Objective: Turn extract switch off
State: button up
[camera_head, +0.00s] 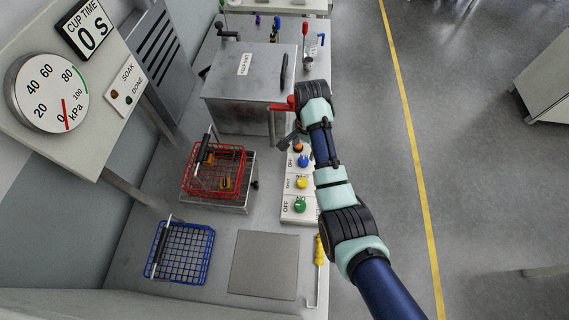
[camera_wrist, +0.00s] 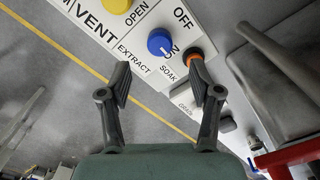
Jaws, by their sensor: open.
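The extract switch is a blue knob (camera_wrist: 160,42) on a white panel, and its labels OFF and ON show in the wrist view. A white mark on the knob lies on the side of the ON label. The blue knob also shows in the head view (camera_head: 305,160). My gripper (camera_wrist: 159,78) is open and empty, with its two fingers spread below the blue knob in the wrist picture and apart from it. In the head view my gripper (camera_head: 287,138) is above the far end of the panel, partly hidden by my wrist.
A yellow knob (camera_head: 302,183) and green knob (camera_head: 300,205) sit on the same panel. An orange button (camera_wrist: 193,54) is beside the blue knob, near my right fingertip. A lidded metal tank (camera_head: 245,85), red basket (camera_head: 214,172) and blue basket (camera_head: 181,253) stand to the left.

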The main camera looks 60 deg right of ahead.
aim_at(304, 160)
jog(key=shift+d+f, duration=0.15)
jog(key=shift+f, duration=0.15)
notch_tip(304, 160, down, 7)
jog(key=shift+s+f+b, duration=0.1)
jog(key=shift+f+b, duration=0.05)
jog(key=shift+b, duration=0.7)
jog(key=c, duration=1.1)
jog(key=shift+c, duration=0.2)
